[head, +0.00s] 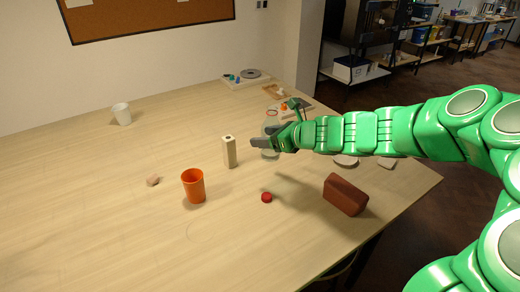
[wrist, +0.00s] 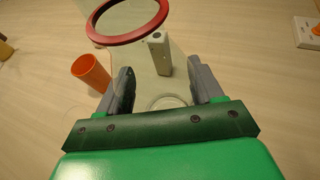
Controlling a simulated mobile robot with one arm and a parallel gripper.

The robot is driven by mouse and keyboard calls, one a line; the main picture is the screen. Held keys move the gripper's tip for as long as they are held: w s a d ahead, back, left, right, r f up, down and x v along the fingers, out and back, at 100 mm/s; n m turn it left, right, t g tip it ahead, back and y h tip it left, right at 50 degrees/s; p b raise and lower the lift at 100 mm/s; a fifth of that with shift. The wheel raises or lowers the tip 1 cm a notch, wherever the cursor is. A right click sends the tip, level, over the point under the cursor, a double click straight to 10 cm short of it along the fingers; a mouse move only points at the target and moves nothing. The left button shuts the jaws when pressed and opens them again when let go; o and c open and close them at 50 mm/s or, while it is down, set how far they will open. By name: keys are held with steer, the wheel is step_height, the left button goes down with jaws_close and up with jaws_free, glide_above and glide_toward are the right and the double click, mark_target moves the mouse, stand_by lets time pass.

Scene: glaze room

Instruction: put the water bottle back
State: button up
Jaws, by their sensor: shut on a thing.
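A clear, see-through vessel with a red ring at its top, which I take for the water bottle (head: 270,128), is between the fingers of my gripper (head: 268,143). In the wrist view its red ring (wrist: 128,38) is close to the camera, and its clear body runs down between the fingers. My gripper (wrist: 163,88) is shut on it. It looks about upright; I cannot tell whether its base touches the table (head: 100,190). My own gripper hides part of it in the head view.
A cream block-like post (head: 229,152) stands just left of my gripper, with an orange cup (head: 193,187) nearer. A red cap (head: 266,197) and a brown block (head: 345,195) lie in front. A white cup (head: 122,115) stands far left. Small items line the right edge.

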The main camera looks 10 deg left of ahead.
steer(key=shift+w+a+f, duration=0.65)
steer(key=shift+w+f, duration=0.7)
steer(key=shift+w, duration=0.1)
steer(key=shift+w+a+f, duration=0.7)
steer(key=shift+w+f, duration=0.65)
steer(key=shift+w, duration=0.05)
steer(key=shift+w+a+f, duration=0.65)
steer(key=shift+w+f, duration=0.7)
steer(key=shift+w, duration=0.1)
steer(key=shift+f, duration=1.4)
steer(key=shift+f, duration=0.2)
steer(key=o, duration=1.2)
steer(key=shift+r, duration=0.15)
steer(key=shift+s+d+r, duration=0.15)
steer(key=shift+d+r, duration=0.1)
steer(key=shift+d, duration=0.2)
steer(key=v, duration=1.1)
